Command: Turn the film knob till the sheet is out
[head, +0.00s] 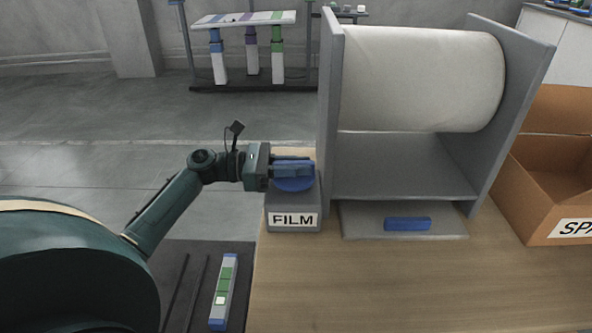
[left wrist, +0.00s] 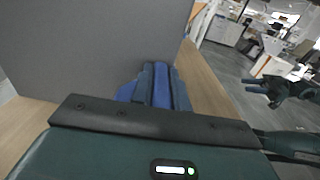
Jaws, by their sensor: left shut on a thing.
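The film knob (head: 294,185) is a blue disc on top of a grey box with a FILM label (head: 292,220). My left gripper (head: 296,169) is shut on the knob's grip; its blue fingers hide most of that grip. In the left wrist view, the fingers (left wrist: 158,85) close around a blue bar, with part of the disc beside them. The white film roll (head: 425,80) hangs between two grey side panels. I see no loose sheet below it. My right gripper (left wrist: 262,86) shows at the right of the left wrist view, open and empty.
A grey plate (head: 360,222) with a blue bar (head: 407,223) lies in front of the roll stand. An open cardboard box (head: 555,185) stands at the right. The wooden table front is clear. A rack with coloured columns (head: 250,55) stands behind.

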